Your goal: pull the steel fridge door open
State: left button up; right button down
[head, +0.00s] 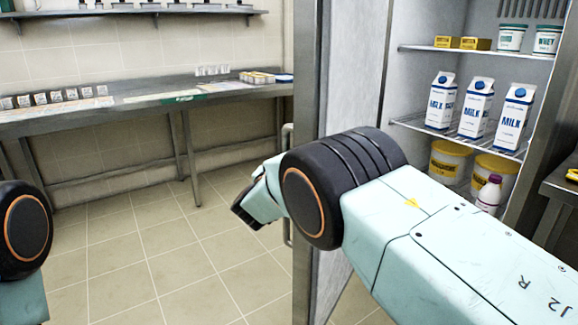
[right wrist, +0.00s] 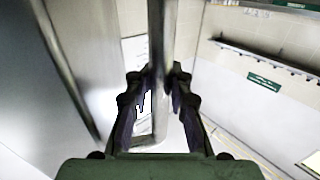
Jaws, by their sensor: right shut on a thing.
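The steel fridge door (head: 306,120) stands swung open in the head view, seen nearly edge-on, with its pale inner face (head: 352,75) towards the fridge. Its vertical bar handle (head: 288,230) shows in part on the door's left side; my right arm covers the rest. In the right wrist view, my right gripper (right wrist: 158,76) is shut on the handle (right wrist: 162,35), one finger on each side of the bar.
The open fridge holds milk cartons (head: 475,105), tubs and yellow boxes (head: 462,43) on wire shelves (head: 408,122). A steel counter (head: 130,105) runs along the back wall. The tiled floor (head: 150,255) left of the door is clear. Another counter (head: 562,185) stands at the right edge.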

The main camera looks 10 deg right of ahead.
jog(key=shift+a+f, duration=0.15)
jog(key=shift+a, duration=0.05)
jog(key=c, duration=1.3)
grip_release()
jog(key=shift+s+r, duration=0.1)
jog(key=shift+r, duration=0.1)
jog(key=shift+o, duration=0.4)
jog(key=shift+d, duration=0.1)
